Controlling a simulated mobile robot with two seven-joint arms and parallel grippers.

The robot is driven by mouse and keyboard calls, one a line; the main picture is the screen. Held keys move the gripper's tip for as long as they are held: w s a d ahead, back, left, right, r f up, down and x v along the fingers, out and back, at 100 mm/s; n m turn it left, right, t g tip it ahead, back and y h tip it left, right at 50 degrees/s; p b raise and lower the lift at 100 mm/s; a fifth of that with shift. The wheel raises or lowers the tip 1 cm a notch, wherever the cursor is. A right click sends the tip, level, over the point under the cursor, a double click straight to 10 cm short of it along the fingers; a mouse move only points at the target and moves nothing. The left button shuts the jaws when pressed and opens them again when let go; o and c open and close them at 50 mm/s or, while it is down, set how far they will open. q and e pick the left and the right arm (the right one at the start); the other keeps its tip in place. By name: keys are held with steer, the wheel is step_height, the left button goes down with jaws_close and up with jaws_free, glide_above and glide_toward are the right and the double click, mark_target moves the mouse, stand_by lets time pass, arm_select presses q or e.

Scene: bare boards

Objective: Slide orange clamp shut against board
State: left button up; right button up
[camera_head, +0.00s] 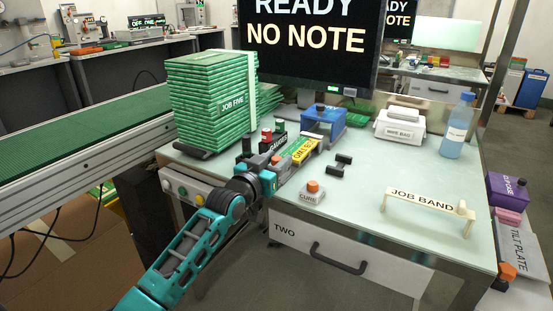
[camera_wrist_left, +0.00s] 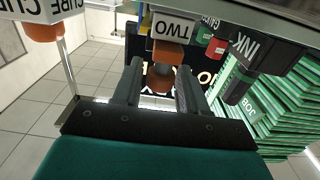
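A grey fixture (camera_head: 290,168) lies on the bench, with a yellow-labelled green board (camera_head: 302,151) at its far end. A small orange clamp part (camera_head: 276,159) shows at its near end, partly hidden by my gripper. My left gripper (camera_head: 267,172) is at this near end. In the left wrist view its two dark fingers (camera_wrist_left: 159,68) stand apart. An orange knob (camera_wrist_left: 161,79) shows in the gap between them, below a white TWO label (camera_wrist_left: 172,26). I cannot tell whether the fingers touch it. My right gripper is not in view.
A green board stack (camera_head: 215,105) stands behind my left arm. A JOB BAND stand (camera_head: 425,204) is at right.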

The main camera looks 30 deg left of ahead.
arm_select(q)
steer(key=shift+o, duration=1.1)
steer(key=shift+r, duration=0.1)
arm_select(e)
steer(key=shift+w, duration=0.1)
arm_select(q)
steer(key=shift+s, duration=0.35)
steer(key=s+a+p, duration=0.1)
steer(key=s+p, duration=0.1)
steer(key=s, duration=1)
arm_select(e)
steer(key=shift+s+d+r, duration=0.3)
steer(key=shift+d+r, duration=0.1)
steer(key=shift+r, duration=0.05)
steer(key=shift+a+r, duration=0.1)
